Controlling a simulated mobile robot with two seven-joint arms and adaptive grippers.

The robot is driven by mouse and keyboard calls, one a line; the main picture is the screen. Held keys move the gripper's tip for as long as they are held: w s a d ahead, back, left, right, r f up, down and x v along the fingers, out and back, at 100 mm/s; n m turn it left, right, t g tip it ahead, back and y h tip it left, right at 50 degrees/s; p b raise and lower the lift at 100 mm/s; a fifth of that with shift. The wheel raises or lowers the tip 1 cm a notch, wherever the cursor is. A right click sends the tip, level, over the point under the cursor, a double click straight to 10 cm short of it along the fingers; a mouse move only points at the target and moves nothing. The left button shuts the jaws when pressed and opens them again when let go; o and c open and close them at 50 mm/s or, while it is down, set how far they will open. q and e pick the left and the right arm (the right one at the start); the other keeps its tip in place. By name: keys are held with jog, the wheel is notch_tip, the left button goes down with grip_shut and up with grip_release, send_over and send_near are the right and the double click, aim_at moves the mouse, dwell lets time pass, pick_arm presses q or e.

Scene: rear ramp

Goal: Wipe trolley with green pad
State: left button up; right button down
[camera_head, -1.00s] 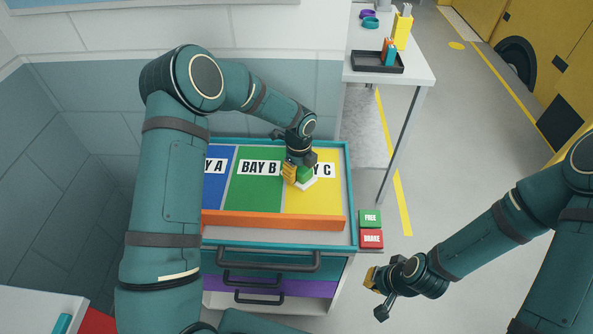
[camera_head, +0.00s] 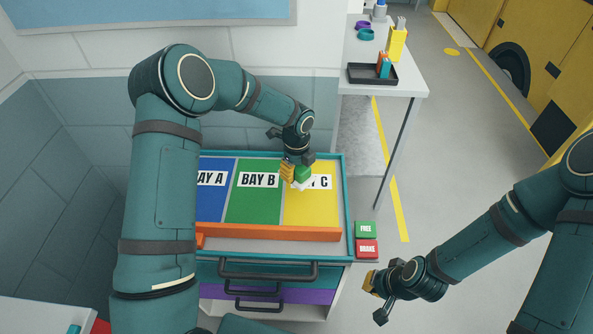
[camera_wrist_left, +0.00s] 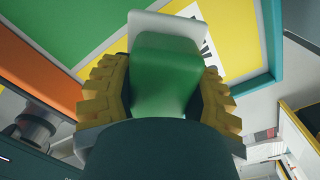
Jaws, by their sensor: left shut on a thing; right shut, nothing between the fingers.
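The trolley (camera_head: 250,244) stands against the wall with a teal rim. Its top has blue Bay A (camera_head: 209,203), green Bay B (camera_head: 252,207) and yellow Bay C (camera_head: 312,210) panels. My left gripper (camera_head: 295,173) is shut on the green pad (camera_head: 303,174), over the Bay C panel near its border with Bay B. In the left wrist view the pad (camera_wrist_left: 166,75) shows a green grip and a pale base between the yellow fingers. Whether the base touches the panel is unclear. My right gripper (camera_head: 374,295) is shut and empty, right of the trolley, over the floor.
An orange bar (camera_head: 270,233) lies along the front of the trolley top. FREE (camera_head: 366,229) and BRAKE (camera_head: 367,248) blocks sit at its right side. A white table (camera_head: 415,82) behind right holds a black tray (camera_head: 371,74) and a yellow container (camera_head: 397,42). Floor at right is open.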

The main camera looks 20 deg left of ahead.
pick_arm(q)
jog(key=shift+r+p, duration=1.1)
jog(key=shift+r, duration=0.45)
